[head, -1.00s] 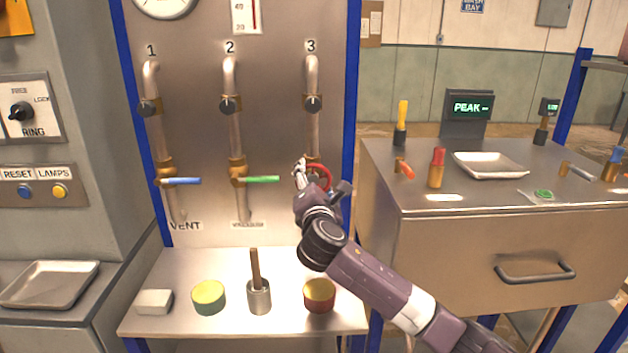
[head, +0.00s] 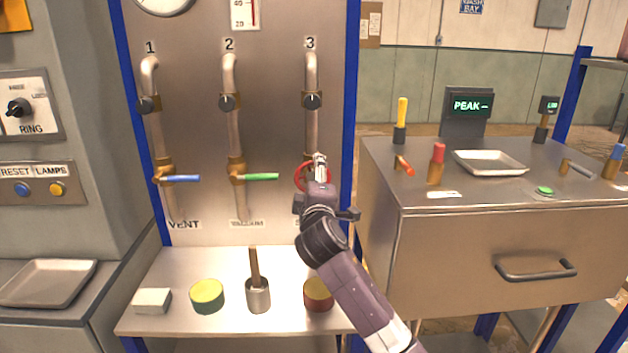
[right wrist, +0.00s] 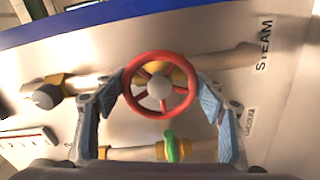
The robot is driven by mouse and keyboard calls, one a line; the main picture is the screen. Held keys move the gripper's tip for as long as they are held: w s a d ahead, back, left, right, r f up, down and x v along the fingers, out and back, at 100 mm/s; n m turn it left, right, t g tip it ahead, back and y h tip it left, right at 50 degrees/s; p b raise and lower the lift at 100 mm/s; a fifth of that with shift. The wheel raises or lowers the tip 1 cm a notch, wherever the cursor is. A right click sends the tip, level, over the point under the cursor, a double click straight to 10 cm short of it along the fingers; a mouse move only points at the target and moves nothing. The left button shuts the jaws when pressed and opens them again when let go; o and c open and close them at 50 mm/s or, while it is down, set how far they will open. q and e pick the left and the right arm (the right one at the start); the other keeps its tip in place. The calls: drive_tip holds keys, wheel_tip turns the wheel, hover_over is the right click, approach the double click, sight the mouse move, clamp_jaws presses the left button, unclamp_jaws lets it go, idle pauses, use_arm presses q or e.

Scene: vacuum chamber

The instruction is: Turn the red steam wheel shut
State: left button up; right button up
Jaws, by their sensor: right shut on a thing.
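The red steam wheel (head: 300,173) is on pipe 3 of the upright metal panel, partly hidden behind my right gripper (head: 319,165). In the right wrist view the wheel (right wrist: 132,72) shows whole, with red spokes and a pale hub, and the word STEAM is on the panel beyond it. My right gripper (right wrist: 161,92) has one finger on each side of the wheel's rim and is shut on it. My left gripper is not in view.
Left of the wheel are a green lever (head: 262,177) and a blue lever (head: 183,178). A metal cabinet (head: 480,230) with tools and a tray stands close on the right.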

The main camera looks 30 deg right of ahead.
drive_tip(key=m, duration=0.4)
drive_tip(key=shift+f+m, duration=0.2)
drive_tip(key=shift+m, duration=0.2)
drive_tip(key=m, duration=0.4)
drive_tip(key=shift+w+a+f+b, duration=0.1)
drive_tip(key=shift+b, duration=0.3)
drive_tip(key=m, duration=0.5)
drive_tip(key=shift+a, duration=0.1)
drive_tip(key=shift+m+p, duration=0.3)
drive_tip(key=shift+m, duration=1.8)
drive_tip(key=o, duration=1.2)
drive_tip(key=shift+c, duration=0.2)
